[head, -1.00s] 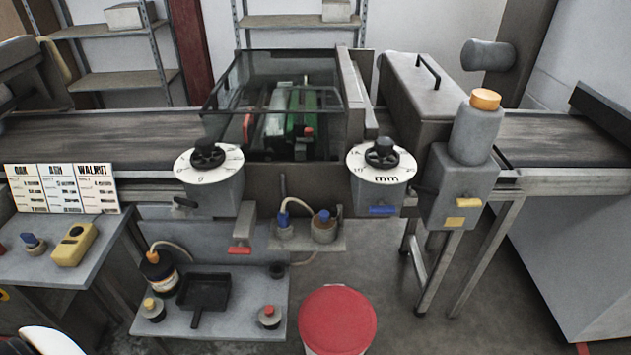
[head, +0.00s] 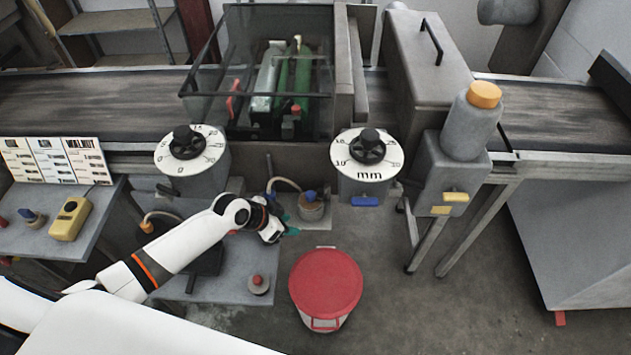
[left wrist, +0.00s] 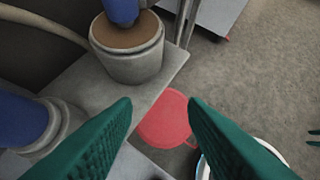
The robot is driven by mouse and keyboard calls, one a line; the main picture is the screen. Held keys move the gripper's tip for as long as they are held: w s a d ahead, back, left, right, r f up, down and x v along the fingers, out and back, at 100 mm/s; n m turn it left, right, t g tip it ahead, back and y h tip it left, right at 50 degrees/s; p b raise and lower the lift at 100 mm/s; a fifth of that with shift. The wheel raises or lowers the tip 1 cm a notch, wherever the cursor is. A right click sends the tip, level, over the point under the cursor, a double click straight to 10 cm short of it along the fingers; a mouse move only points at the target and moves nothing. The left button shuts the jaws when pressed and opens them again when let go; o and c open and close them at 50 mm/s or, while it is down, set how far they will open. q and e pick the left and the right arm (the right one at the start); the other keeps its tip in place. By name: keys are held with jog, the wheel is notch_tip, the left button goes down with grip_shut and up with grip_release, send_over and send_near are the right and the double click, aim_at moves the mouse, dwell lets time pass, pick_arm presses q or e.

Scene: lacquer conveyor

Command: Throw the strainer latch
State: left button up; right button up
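My left gripper (head: 292,226) reaches in beside the small shelf under the machine. In the left wrist view its two green fingers (left wrist: 160,112) are apart with nothing between them. A grey pot with a brown top and blue knob (left wrist: 130,50) stands upright on the shelf just beyond the fingers; it also shows in the head view (head: 312,209). A second blue-topped fitting (left wrist: 22,122) is at the left of the wrist view. I cannot tell which part is the strainer latch. My right gripper is not in the head view; small green tips at the wrist view's right edge may be its fingers.
A red-lidded bucket (head: 326,280) stands on the floor right of the lower tray (head: 215,290). Two dial boxes, one with a blue handle (head: 365,201), hang above. Floor right of the bucket is clear.

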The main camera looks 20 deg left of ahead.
pick_arm(q)
jog(key=m+h+p, duration=0.2)
send_near(320, 190)
jog(key=s+a+r, duration=0.1)
jog(key=s, duration=0.1)
jog(key=b+x, duration=0.3)
jog(key=x, duration=0.2)
jog(key=b+x, duration=0.4)
jog(key=x, duration=0.1)
jog(key=shift+w+a+r, duration=0.15)
jog(key=shift+w, duration=0.25)
jog(key=shift+w+d+f+b, duration=0.3)
jog(key=shift+d+b, duration=0.05)
jog(key=shift+b, duration=0.15)
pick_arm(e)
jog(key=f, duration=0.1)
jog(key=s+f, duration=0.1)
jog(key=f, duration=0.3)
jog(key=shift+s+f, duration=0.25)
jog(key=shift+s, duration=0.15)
pick_arm(q)
jog(key=shift+c, duration=0.6)
